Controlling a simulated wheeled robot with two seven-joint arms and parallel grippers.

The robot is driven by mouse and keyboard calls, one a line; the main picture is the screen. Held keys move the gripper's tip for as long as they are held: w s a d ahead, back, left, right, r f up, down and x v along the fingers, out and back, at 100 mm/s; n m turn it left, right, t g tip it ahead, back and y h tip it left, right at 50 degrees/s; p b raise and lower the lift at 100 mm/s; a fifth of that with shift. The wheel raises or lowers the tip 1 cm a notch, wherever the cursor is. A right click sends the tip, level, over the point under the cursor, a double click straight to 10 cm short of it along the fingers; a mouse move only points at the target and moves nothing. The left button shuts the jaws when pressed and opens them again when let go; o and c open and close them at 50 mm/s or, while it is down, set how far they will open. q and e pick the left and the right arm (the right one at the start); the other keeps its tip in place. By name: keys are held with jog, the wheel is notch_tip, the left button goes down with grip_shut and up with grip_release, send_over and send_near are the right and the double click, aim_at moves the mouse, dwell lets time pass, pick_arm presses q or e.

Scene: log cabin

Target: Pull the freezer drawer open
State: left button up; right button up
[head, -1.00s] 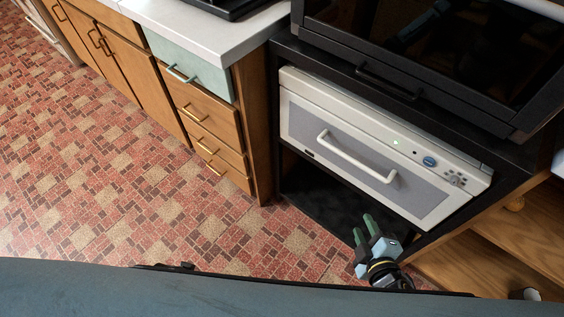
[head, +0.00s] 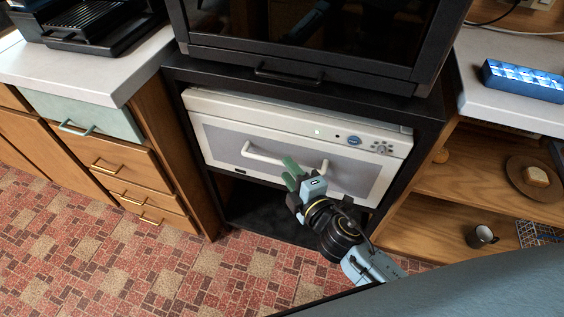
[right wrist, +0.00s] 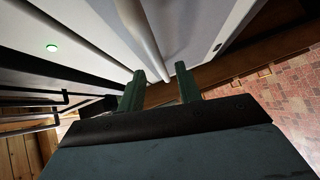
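The freezer drawer (head: 230,143) is a white unit with a grey front panel, set in a black cabinet frame, and it looks closed. Its white bar handle (head: 262,157) crosses the front; the right part of the handle is partly hidden behind my right gripper. My right gripper (head: 290,172) is at the drawer front, close to the handle. In the right wrist view its two green fingers (right wrist: 161,78) are apart, and the handle (right wrist: 146,42) runs down toward the gap between them. I cannot tell whether they touch it. My left gripper is not in view.
A black oven-like appliance (head: 300,50) sits above the freezer. Wooden drawers (head: 128,168) with brass handles stand at the left. Wooden shelves (head: 465,175) at the right hold a mug (head: 482,237) and a round board (head: 534,178). The tiled floor (head: 90,255) in front is clear.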

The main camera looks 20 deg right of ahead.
jog(key=shift+x, duration=2.05)
grip_shut()
